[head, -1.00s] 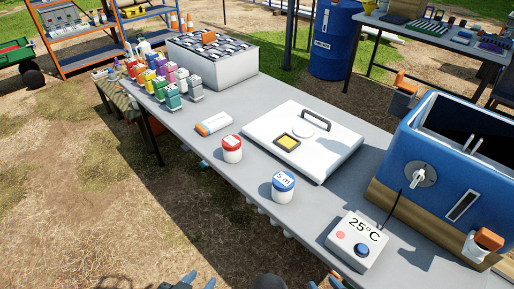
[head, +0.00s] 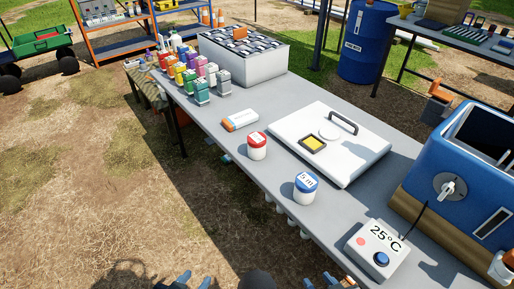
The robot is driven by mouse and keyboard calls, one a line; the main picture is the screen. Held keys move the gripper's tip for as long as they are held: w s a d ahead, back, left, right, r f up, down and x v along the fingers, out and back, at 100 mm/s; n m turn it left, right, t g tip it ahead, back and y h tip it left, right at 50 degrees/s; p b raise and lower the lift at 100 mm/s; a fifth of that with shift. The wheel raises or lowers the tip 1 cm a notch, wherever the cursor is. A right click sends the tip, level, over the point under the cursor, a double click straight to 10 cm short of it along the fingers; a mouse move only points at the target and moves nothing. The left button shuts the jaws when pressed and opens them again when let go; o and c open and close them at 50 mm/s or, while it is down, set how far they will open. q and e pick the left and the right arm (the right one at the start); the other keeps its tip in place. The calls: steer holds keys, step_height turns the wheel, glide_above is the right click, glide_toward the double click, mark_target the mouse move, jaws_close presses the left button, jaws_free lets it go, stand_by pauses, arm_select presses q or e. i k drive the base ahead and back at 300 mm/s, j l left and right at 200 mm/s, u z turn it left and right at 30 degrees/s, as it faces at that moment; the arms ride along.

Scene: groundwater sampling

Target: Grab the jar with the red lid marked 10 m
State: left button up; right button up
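The white jar with the red lid (head: 257,146) stands upright on the grey table, near its left edge. A white label is on its lid, too small for me to read surely. A second white jar with a blue lid (head: 306,188) stands nearer to me and to the right; its lid label looks like 5 m. My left gripper (head: 186,281) shows only its tips at the bottom edge; they look apart and empty, far from the jars. My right gripper (head: 338,282) is mostly cut off at the bottom edge, below the table's edge.
A white lidded case (head: 360,150) lies right of the jars, and an orange-and-white item (head: 240,120) lies behind the red-lidded jar. A 25°C box (head: 378,250) and a blue bath (head: 470,160) stand at the right. Several coloured bottles (head: 201,92) stand farther back.

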mark_target(256, 140)
steer(key=i+j, duration=0.3)
steer(key=i+j+z, duration=0.2)
steer(key=z, duration=0.2)
steer(key=i+j+z, duration=0.2)
steer(key=j+z, duration=0.25)
steer(key=z, duration=0.75)
